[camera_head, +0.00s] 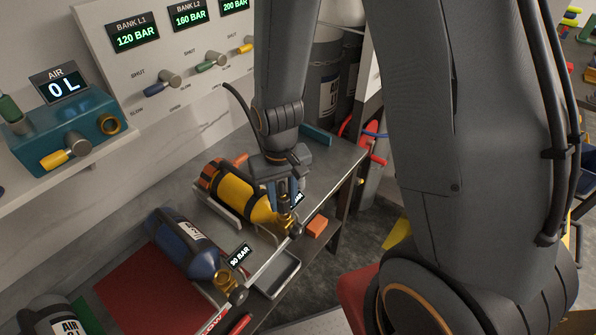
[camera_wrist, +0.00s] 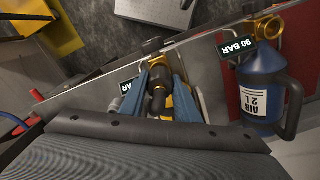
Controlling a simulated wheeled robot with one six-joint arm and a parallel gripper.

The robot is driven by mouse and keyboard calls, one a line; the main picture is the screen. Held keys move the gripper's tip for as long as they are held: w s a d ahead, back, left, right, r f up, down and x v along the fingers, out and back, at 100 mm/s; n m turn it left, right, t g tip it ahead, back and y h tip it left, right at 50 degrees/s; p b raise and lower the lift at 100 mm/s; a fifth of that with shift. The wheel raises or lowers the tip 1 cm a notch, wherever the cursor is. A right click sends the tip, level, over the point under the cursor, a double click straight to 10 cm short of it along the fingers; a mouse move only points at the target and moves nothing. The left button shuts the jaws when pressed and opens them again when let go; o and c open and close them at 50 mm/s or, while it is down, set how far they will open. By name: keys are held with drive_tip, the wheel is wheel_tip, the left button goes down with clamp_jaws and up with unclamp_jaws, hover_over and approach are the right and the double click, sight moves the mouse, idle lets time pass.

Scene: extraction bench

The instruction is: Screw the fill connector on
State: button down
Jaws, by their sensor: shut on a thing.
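My gripper (camera_head: 287,200) points down at the valve end of a yellow cylinder (camera_head: 240,191) with an orange-and-black base. The connector is at the brass valve of the yellow cylinder; the valve (camera_head: 287,225) shows just below the fingers in the head view. I cannot tell whether the threads are engaged. A pressure tag (camera_wrist: 127,86) beside the valve is partly hidden by a finger.
A blue cylinder (camera_head: 183,244) with a brass valve and a 90 BAR tag (camera_head: 240,256) lies beside the yellow one. A metal tray (camera_head: 277,277) and an orange block (camera_head: 317,226) are near the bench edge. The valve panel (camera_head: 160,50) stands behind.

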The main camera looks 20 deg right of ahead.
sight(282, 196)
drive_tip(key=shift+f+b, duration=0.5)
drive_tip(key=shift+f, duration=0.4)
drive_tip(key=m+p, duration=0.2)
drive_tip(key=m, duration=0.3)
drive_tip(key=shift+r, duration=0.1)
drive_tip(key=m, duration=0.4)
drive_tip(key=c, duration=1.3)
unclamp_jaws()
drive_tip(key=shift+o, duration=0.2)
drive_tip(key=shift+r+b, duration=0.8)
drive_tip(key=shift+r, duration=3)
